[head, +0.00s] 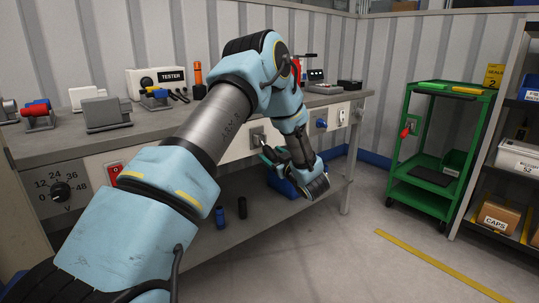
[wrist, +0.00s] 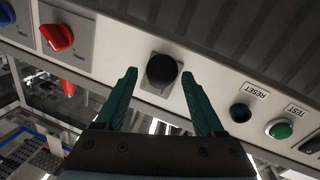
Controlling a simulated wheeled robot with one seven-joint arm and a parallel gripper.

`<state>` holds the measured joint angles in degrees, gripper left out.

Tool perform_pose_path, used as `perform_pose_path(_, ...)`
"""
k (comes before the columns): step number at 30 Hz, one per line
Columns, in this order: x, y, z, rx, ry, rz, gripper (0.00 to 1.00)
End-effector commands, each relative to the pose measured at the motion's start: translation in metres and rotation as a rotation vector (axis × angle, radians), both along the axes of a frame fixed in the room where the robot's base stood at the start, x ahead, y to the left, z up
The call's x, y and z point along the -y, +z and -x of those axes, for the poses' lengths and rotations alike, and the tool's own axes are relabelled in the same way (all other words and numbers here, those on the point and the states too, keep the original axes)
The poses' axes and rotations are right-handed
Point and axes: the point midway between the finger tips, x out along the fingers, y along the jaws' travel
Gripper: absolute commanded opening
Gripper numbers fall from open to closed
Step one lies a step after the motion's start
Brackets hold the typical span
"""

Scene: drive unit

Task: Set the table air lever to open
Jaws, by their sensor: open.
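A dark round-ended lever or knob (wrist: 165,67) on a small grey plate sits on the pale bench front panel. It is seen nearly end-on, so its setting cannot be told. My gripper (wrist: 159,74) is open, with its two green fingers on either side of the knob in the picture; no contact is visible. In the head view, my gripper (head: 267,153) is in front of the bench panel, near a grey plate (head: 258,134), and partly hides what is there. No label naming the table air lever is readable.
The wrist view shows a red knob (wrist: 57,37), a blue knob (wrist: 8,13), a RESET button (wrist: 240,112) and a green TEST button (wrist: 279,130) on the panel. A green cart (head: 440,90) with a red lever (head: 405,132) stands right. Floor between is clear.

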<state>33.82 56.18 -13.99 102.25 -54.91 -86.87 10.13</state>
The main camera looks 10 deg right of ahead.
Motion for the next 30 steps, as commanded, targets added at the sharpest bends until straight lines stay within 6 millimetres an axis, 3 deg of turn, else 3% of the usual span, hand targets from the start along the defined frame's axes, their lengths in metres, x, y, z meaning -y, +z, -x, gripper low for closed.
perform_pose_path(6, -0.005, 0.0, -0.017, 0.0, 0.0, -0.001, 0.7)
perform_pose_path(15, -0.005, 0.0, -0.019, 0.0, 0.0, -0.001, 0.7)
perform_pose_path(30, -0.005, 0.0, -0.019, -0.001, 0.0, -0.001, 0.14)
